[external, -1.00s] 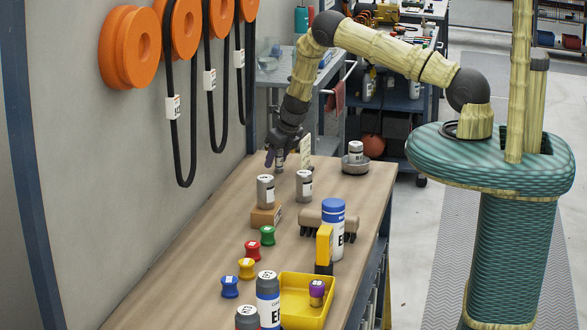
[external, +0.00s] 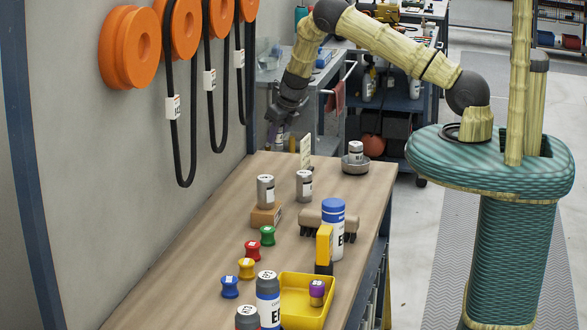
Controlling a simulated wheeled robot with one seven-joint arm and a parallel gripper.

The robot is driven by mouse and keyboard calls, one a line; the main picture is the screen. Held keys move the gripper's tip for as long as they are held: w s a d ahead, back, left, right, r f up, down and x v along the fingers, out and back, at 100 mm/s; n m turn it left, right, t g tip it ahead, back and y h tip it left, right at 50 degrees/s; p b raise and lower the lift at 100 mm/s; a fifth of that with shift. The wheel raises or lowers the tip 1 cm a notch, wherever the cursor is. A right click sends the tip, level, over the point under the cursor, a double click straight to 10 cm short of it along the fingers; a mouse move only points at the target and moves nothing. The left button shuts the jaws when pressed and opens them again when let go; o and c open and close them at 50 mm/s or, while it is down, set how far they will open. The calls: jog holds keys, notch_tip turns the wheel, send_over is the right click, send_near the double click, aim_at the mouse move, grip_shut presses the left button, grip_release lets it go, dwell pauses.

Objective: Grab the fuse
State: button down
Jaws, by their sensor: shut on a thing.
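My gripper (external: 281,122) is above the far left end of the workbench (external: 205,235), near the wall, pointing down.
A thin upright card (external: 305,151) and a round grey dish (external: 355,166) with a small can stand near the gripper. Grey cylinders (external: 265,190), coloured spools (external: 252,250), a blue-capped bottle (external: 333,228) and a yellow tray (external: 312,318) stand nearer. The bench's left strip is clear.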

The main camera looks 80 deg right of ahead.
notch_tip(320, 180, up, 21)
jog(key=b, duration=0.2)
